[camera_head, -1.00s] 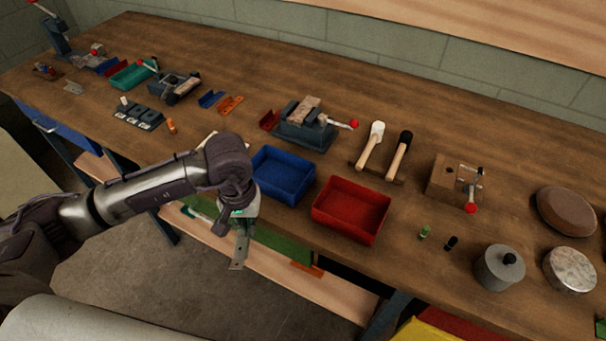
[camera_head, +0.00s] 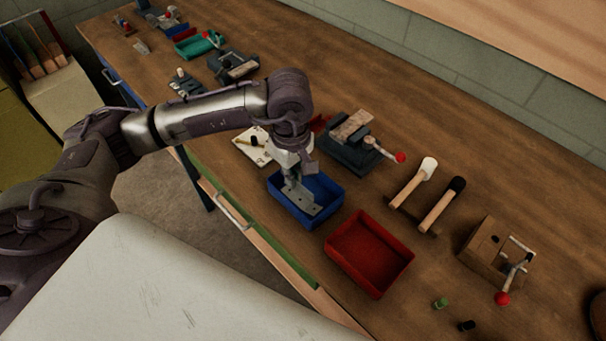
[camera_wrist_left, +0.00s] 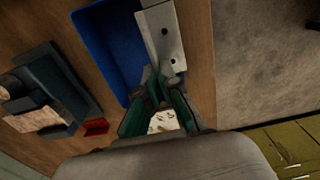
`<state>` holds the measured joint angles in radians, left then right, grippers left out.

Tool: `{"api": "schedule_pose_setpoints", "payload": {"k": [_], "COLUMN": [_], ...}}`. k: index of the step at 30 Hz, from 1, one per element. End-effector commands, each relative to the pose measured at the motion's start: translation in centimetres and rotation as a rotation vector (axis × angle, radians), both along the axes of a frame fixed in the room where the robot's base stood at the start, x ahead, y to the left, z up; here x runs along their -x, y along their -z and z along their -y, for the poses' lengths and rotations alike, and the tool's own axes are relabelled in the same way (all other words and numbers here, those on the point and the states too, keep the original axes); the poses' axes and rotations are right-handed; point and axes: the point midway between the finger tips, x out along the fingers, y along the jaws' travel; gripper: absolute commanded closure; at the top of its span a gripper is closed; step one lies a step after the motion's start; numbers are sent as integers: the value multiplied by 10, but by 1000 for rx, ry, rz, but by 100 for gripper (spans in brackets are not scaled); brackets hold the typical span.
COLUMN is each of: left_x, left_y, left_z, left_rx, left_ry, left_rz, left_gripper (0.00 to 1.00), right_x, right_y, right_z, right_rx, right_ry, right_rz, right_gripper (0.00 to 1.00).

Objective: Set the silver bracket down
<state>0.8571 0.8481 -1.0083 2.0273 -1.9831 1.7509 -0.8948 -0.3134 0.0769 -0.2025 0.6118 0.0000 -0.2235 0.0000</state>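The silver bracket (camera_head: 302,199) is an angled metal plate with holes. My left gripper (camera_head: 290,178) is shut on one end of it, and the bracket points down over the blue bin (camera_head: 328,212). In the left wrist view the green-padded fingers (camera_wrist_left: 154,92) close on the bracket (camera_wrist_left: 165,42), which covers part of the right rim of the blue bin (camera_wrist_left: 105,50). I cannot tell whether the bracket touches the bin. My right gripper is not in view.
A red bin (camera_head: 370,254) stands beside the blue bin, to the right. A vise (camera_head: 355,142) is behind them, and two mallets (camera_head: 428,195) lie to the right. A white sheet (camera_head: 254,146) with a dark item lies left of the blue bin. The bench's front edge is close.

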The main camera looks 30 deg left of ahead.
Motion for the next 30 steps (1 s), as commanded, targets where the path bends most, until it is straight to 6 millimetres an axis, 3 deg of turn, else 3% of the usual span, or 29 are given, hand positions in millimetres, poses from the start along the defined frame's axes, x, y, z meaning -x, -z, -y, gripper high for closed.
{"api": "schedule_pose_setpoints", "payload": {"k": [4,9,19,30], "left_x": [-28,-43,-44,-44], "left_y": [15,26,64,70], "left_z": [0,-1,-2,-2], "left_rx": [1,0,0,0], "left_ry": [-2,1,1,2], "left_rz": [-4,-3,-3,0], "left_gripper": [100,100,100,100], "right_x": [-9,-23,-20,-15], "right_y": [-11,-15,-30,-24], "right_z": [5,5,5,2], "right_rx": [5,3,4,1], "right_ry": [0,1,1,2], "right_rz": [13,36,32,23], "right_gripper": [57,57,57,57]}}
